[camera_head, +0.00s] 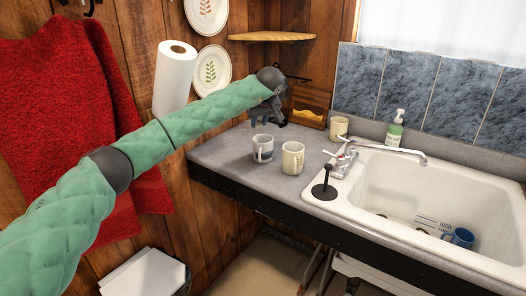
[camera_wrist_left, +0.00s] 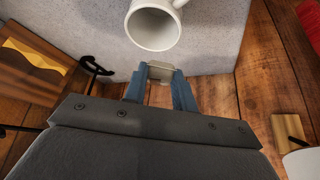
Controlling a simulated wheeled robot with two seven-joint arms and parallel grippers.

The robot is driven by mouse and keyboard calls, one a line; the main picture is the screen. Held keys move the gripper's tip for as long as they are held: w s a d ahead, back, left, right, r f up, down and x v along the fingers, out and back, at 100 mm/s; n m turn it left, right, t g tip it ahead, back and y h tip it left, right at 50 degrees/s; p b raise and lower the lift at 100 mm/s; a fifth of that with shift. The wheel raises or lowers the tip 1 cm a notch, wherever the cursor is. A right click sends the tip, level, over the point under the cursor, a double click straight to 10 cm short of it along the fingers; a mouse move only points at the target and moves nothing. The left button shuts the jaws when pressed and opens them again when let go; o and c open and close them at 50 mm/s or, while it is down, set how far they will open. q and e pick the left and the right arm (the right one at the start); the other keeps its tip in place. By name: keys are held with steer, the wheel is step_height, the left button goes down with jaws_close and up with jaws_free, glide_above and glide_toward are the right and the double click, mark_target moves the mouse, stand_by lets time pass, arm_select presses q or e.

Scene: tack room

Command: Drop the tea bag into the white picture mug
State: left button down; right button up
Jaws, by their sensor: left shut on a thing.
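My left gripper (camera_head: 268,121) is above the back of the counter, near the wall. In the left wrist view its blue fingers (camera_wrist_left: 160,85) are shut on a small pale tea bag (camera_wrist_left: 161,73). A white mug with a grey mark on its side, which looks like the picture mug (camera_head: 262,149), stands upright on the counter, below and in front of the gripper. In the left wrist view a white mug (camera_wrist_left: 153,28) opens just beyond the fingertips, apart from the tea bag; it looks empty. My right gripper is not in view.
A cream mug (camera_head: 292,158) stands right beside the picture mug; another (camera_head: 340,127) is behind. The sink (camera_head: 365,185) with tap (camera_head: 393,150) and a blue mug (camera_head: 461,237) is right. A wooden box (camera_head: 309,108) sits by the wall. A paper roll (camera_head: 174,80) hangs left.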

arm_select(q)
steer(key=c, duration=1.1)
jaws_free()
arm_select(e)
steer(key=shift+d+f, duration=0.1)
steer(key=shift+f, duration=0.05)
arm_select(q)
steer(key=shift+o, duration=0.2)
steer(key=shift+r, duration=0.1)
steer(key=shift+s+r, duration=0.15)
steer(key=shift+r, duration=0.05)
steer(key=shift+b+v, duration=0.55)
steer(key=shift+v, duration=0.4)
steer(key=shift+b+v, duration=0.6)
steer(key=shift+v, duration=2)
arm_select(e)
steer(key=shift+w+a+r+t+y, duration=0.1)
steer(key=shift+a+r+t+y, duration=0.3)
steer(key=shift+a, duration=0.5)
